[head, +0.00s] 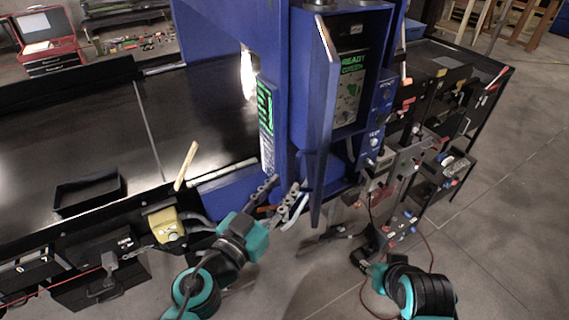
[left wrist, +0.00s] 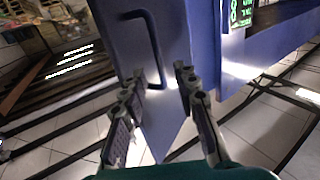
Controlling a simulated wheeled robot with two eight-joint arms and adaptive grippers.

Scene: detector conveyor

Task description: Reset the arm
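My left gripper (head: 285,190) is just left of the lower edge of the open blue cabinet door (head: 322,130). Its two grey fingers are spread apart, with nothing held. In the left wrist view the gripper (left wrist: 157,85) shows the blue door (left wrist: 118,30) and its dark bar handle (left wrist: 152,42) beyond and partly between the fingers. I cannot tell whether a finger touches the door. My right gripper (head: 362,258) is low, over the floor to the right of the cabinet. It is dark and small, and its finger opening is unclear.
A yellow box (head: 165,224) and a pale stick (head: 186,165) are near my left arm. Equipment crowds the right; floor (head: 490,230) is clear there.

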